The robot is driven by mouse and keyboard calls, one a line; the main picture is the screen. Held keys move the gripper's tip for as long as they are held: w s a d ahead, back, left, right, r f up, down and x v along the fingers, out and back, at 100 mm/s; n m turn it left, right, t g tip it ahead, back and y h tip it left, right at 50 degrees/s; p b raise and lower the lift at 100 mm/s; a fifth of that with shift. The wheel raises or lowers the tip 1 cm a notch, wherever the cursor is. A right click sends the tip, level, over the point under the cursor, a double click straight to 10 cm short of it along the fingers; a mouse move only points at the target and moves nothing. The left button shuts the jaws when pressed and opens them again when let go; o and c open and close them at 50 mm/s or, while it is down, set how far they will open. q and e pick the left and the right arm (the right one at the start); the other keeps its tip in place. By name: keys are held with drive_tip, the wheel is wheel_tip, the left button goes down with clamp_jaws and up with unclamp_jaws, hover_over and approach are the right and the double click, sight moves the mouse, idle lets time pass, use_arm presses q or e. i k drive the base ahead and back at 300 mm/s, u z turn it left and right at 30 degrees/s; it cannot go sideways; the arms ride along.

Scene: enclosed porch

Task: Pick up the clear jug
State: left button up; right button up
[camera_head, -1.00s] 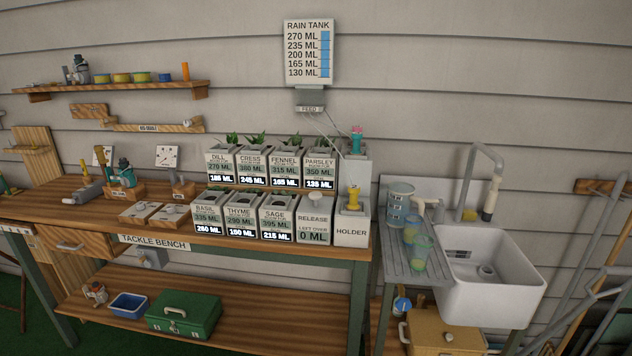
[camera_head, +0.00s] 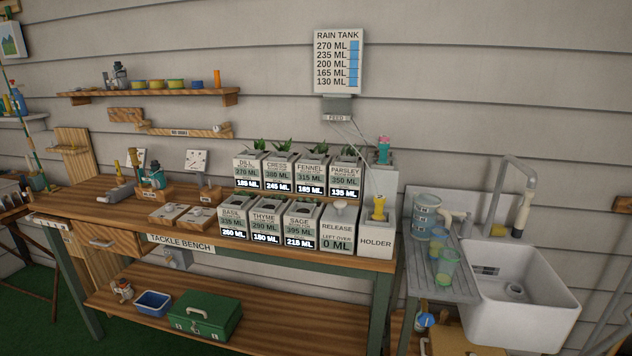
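Several see-through vessels stand on the grey ribbed draining board (camera_head: 418,272) left of the sink. The rear one, a grey-blue banded cylinder (camera_head: 427,215), has a pale part at its right that may be a handle or a tap behind it. In front of it are a clear greenish vessel (camera_head: 438,242) and a nearer clear vessel (camera_head: 447,268), both with yellowish tints. I cannot tell for sure which of them is the clear jug. Neither of my grippers is in view.
The white sink (camera_head: 525,300) with a tall grey tap (camera_head: 520,185) is at the right. The wooden bench (camera_head: 130,212) holds labelled herb pots (camera_head: 270,225) and a holder block (camera_head: 377,238). A green box (camera_head: 205,315) and blue tub (camera_head: 153,303) sit on the lower shelf.

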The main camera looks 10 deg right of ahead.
sight(425, 208)
drive_tip(key=z, duration=2.75)
drive_tip(key=i, duration=2.85)
drive_tip(key=u, duration=2.75)
